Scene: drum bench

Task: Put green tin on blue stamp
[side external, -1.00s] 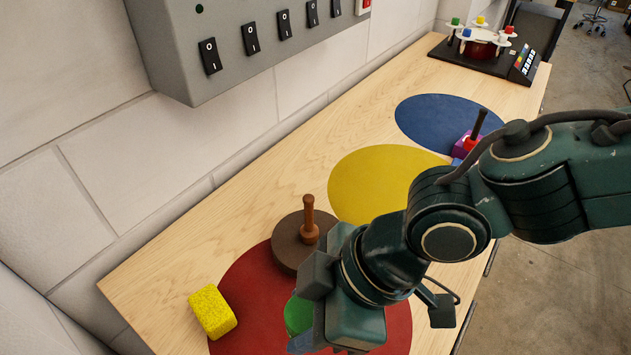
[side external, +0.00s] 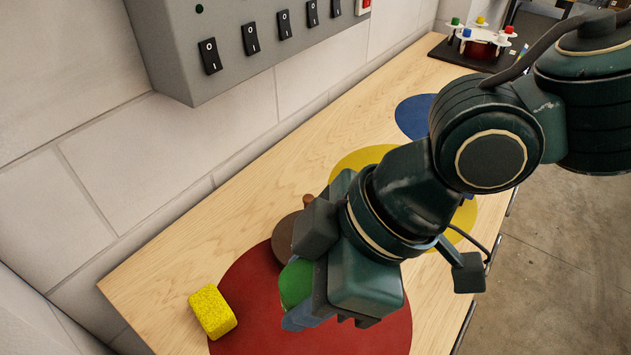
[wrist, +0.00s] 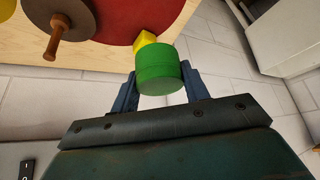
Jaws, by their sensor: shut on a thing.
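The green tin (side external: 294,281) is held in my gripper (wrist: 160,82), above the red round patch (side external: 245,305). In the wrist view the green tin (wrist: 158,66) sits between two blue fingers, one on each side. In the side view the gripper partly hides it. A blue round patch (side external: 411,116) lies flat toward the far end of the bench, apart from the tin. My arm covers its right part, and I cannot tell what stands there now.
A yellow block (side external: 212,312) lies at the red patch's left edge. A brown disc (side external: 282,236) with a wooden handle stands close behind my gripper. A yellow round patch (side external: 358,159) lies between red and blue. A black-based stand (side external: 480,55) is at the far end; a switch box (side external: 250,55) overhangs the left.

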